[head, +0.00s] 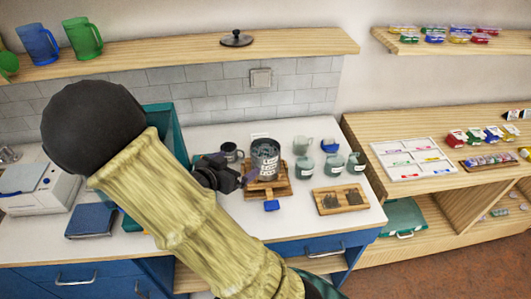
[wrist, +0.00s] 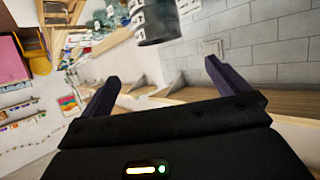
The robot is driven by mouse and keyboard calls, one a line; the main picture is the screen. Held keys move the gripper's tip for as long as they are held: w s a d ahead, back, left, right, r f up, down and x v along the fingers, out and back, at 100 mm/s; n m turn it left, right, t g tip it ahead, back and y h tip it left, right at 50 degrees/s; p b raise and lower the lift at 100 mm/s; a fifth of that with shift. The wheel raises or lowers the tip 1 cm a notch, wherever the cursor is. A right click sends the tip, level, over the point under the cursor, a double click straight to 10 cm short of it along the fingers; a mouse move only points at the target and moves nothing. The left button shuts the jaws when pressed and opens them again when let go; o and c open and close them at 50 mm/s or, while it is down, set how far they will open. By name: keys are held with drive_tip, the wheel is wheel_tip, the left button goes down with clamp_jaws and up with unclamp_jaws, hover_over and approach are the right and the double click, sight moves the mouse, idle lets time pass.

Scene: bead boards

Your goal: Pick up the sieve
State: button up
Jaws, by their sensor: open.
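No sieve can be told with certainty. A dark grey cylinder with white labels (head: 265,158) stands upright on a wooden stand (head: 279,188) on the white counter; whether it is the sieve I cannot tell. A similar cylinder (wrist: 158,20) shows at the top of the wrist view, cut off by the frame edge. My gripper (head: 245,174) is just left of the cylinder in the head view, its dark fingers pointing towards it. In the wrist view my gripper (wrist: 162,75) has its fingers wide apart with nothing between them.
A dark mug (head: 231,152) stands behind my gripper. Several grey-green labelled pots (head: 332,165) stand to the right. A wooden tray (head: 341,199) and a small blue object (head: 271,206) lie in front. A teal box (head: 163,117) stands behind my arm. A wooden shelf (head: 200,48) runs above.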

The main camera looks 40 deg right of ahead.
approach(272, 146)
drive_tip(key=shift+w+d+r, duration=0.1)
drive_tip(key=shift+w+d, duration=0.1)
drive_tip(key=shift+w, duration=0.1)
drive_tip(key=shift+s, duration=0.15)
drive_tip(key=shift+p+x, duration=0.95)
drive_tip(key=shift+x, duration=1.6)
drive_tip(key=c, duration=0.7)
wheel_tip(272, 146, up, 10)
